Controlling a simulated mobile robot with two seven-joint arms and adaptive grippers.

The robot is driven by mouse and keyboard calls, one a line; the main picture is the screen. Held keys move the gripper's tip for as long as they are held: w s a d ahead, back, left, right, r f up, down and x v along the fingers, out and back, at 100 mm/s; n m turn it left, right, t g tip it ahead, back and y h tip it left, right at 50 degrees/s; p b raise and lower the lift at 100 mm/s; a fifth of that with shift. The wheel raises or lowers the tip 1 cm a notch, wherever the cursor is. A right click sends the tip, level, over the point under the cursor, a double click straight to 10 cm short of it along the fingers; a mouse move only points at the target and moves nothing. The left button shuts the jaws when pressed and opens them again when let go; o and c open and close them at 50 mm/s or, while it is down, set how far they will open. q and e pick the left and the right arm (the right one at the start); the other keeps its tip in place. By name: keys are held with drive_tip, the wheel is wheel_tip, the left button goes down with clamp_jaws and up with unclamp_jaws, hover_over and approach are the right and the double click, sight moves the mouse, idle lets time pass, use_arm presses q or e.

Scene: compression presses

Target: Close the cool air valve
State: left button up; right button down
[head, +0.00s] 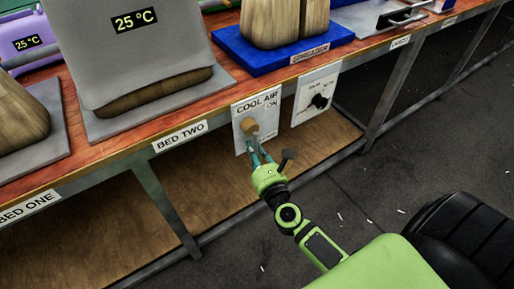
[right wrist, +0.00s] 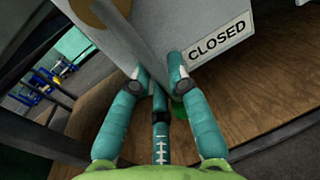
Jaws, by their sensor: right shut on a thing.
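The cool air valve is on a white panel (head: 241,111) marked "COOL AIR" and "ON", at the front edge of the bench. Its round tan hub (head: 249,126) shows in the head view and partly at the top of the right wrist view (right wrist: 106,9). A grey lever (right wrist: 128,38) runs from the hub down between my right fingers. My right gripper (head: 257,151) is shut on this lever; its teal fingers (right wrist: 160,72) stand on both sides of it. A "CLOSED" label (right wrist: 217,37) lies just right of the fingertips in the wrist view. My left gripper is out of view.
A second panel with a black knob (head: 319,101) is right of the valve. The "BED TWO" label (head: 180,137) is to its left. A grey press block (head: 150,50) reading 25 °C stands on the bench (head: 222,88). A wooden lower shelf (head: 215,170) lies below; open floor is right.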

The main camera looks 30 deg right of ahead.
drive_tip(key=shift+a, duration=0.1)
idle(0.4)
drive_tip(key=c, duration=1.2)
unclamp_jaws()
drive_tip(key=shift+s, duration=0.15)
drive_tip(key=s, duration=0.4)
drive_tip(key=s+a, duration=0.1)
drive_tip(key=s, duration=0.6)
drive_tip(key=shift+s+a, duration=0.25)
drive_tip(key=shift+s, duration=0.05)
